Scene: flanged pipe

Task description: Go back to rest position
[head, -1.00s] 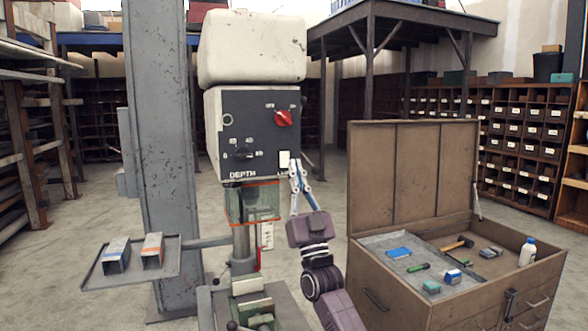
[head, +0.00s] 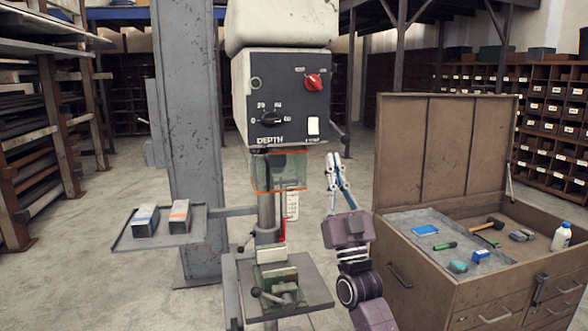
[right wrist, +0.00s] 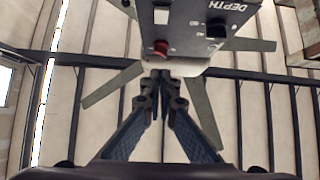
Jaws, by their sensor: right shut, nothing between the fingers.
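My right gripper (head: 334,157) stands upright in front of the drill press, just right of its clear orange-edged guard (head: 285,171) in the picture. Its fingers are together and hold nothing. In the right wrist view the fingertips (right wrist: 161,76) meet below the machine's control panel (right wrist: 205,20). The drill press head (head: 290,95) carries a red switch, a dial and the word DEPTH. My left gripper shows in neither view.
An open brown tool chest (head: 400,262) with tools stands right of my right arm. A grey column (head: 188,130) rises behind the press. Concrete floor (head: 80,285) is clear at lower left.

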